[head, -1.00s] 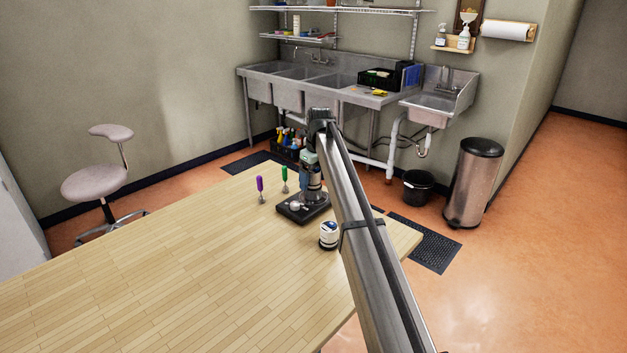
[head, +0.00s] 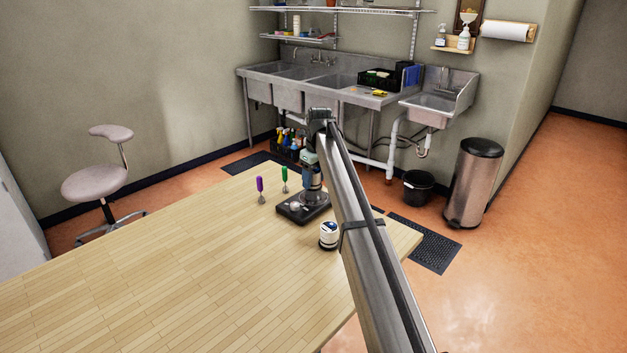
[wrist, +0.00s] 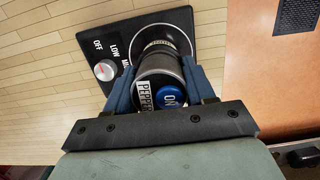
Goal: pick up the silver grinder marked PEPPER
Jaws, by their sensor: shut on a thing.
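I cannot tell whether the grinder still touches the plate.
A purple-handled tool (head: 260,187) and a green-handled tool (head: 285,177) stand to the left. The wooden table (head: 170,270) is clear at the front left.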

